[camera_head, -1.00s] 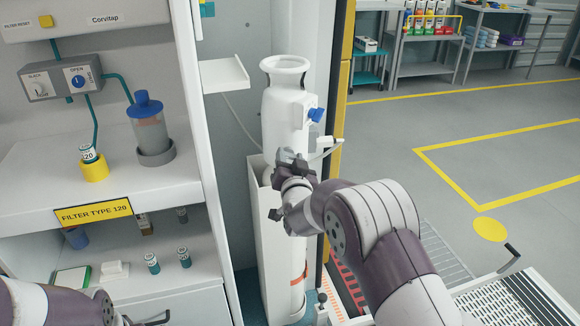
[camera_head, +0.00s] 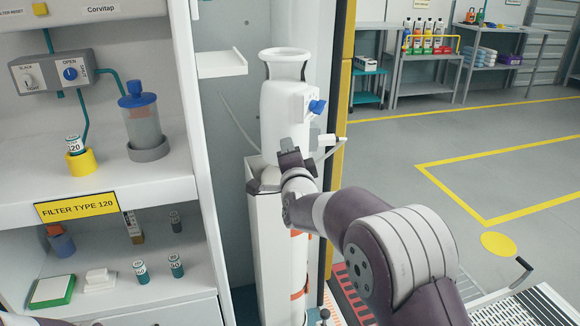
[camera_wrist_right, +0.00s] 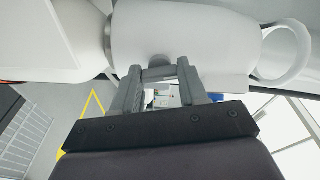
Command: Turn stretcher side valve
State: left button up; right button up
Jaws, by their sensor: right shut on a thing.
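A white cylinder (camera_head: 285,108) with a flared open top stands upright in a white holder (camera_head: 263,235) in the head view. A blue valve knob (camera_head: 317,106) sticks out of its right side. My right gripper (camera_head: 290,157) is at the front of the cylinder, below and left of the blue knob, and its arm hides part of the cylinder and holder. In the wrist view, the right fingers (camera_wrist_right: 158,72) are closed around a small grey knob (camera_wrist_right: 158,60) against the white cylinder (camera_wrist_right: 190,35). My left gripper is out of view.
A shelf unit (camera_head: 110,205) with filters and a blue-capped bottle (camera_head: 142,120) stands left. A small white shelf (camera_head: 220,64) juts out behind the cylinder. A yellow-edged post (camera_head: 343,90) is close on the right. Open floor (camera_head: 400,160) lies beyond.

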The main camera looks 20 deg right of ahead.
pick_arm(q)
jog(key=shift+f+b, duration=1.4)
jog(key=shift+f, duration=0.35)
pick_arm(e)
jog(key=shift+f+m, duration=0.1)
jog(key=shift+m, duration=1.3)
jog(key=o, duration=1.1)
jog(key=shift+c, duration=0.2)
pick_arm(q)
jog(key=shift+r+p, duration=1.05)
jog(key=shift+p, duration=0.05)
pick_arm(e)
jog(key=s+a, duration=0.1)
jog(key=s, duration=1.1)
jog(key=shift+s+a, duration=0.3)
jog(key=shift+a, duration=0.1)
